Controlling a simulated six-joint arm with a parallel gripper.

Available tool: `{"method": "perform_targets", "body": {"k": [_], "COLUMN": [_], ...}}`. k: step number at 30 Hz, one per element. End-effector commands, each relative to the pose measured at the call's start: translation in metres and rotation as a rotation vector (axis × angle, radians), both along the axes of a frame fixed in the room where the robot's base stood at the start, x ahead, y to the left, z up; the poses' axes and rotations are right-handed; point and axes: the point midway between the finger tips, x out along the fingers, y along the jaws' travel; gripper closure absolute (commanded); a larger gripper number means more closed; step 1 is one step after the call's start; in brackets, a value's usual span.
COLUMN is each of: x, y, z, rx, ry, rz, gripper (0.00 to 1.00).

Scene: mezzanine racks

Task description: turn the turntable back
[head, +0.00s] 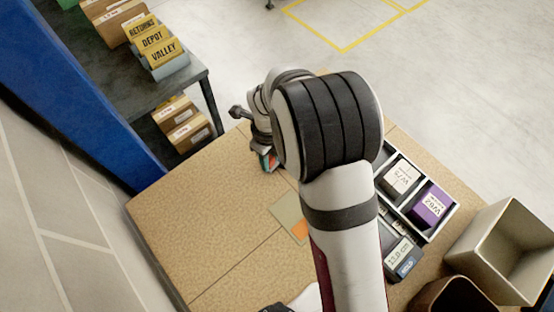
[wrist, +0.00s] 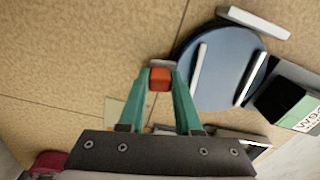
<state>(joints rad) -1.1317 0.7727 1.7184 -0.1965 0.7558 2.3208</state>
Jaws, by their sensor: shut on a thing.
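The turntable (wrist: 222,70) is a blue-grey disc on the tan table in the wrist view, with pale upright bars on it. A small orange-red knob (wrist: 160,79) sits at its left edge beside a pale grey tab (wrist: 160,64). My gripper (wrist: 160,88) has its two green fingers shut on the knob, one on each side. In the head view my gripper (head: 268,160) is low over the far part of the table, and my arm hides the turntable.
A divided tray (head: 418,226) holds a white box (head: 401,177) and a purple box (head: 431,206). A display device (head: 402,261) and an open beige bin (head: 459,235) stand near it. A green-and-black box (wrist: 290,104) is right of the turntable. The table's left part is clear.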

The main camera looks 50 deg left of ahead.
Motion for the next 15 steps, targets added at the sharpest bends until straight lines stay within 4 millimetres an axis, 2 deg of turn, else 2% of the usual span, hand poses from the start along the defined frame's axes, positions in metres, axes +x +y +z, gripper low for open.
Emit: {"method": "perform_targets", "body": {"k": [7,15], "x": [-0.002,-0.002], "y": [0.012,0.017], "z": [0.000,0.000], "rx": [0.002,0.001], "ry": [0.000,0.001], "rz": [-0.127,-0.192], "gripper": [1.00,1.00]}}
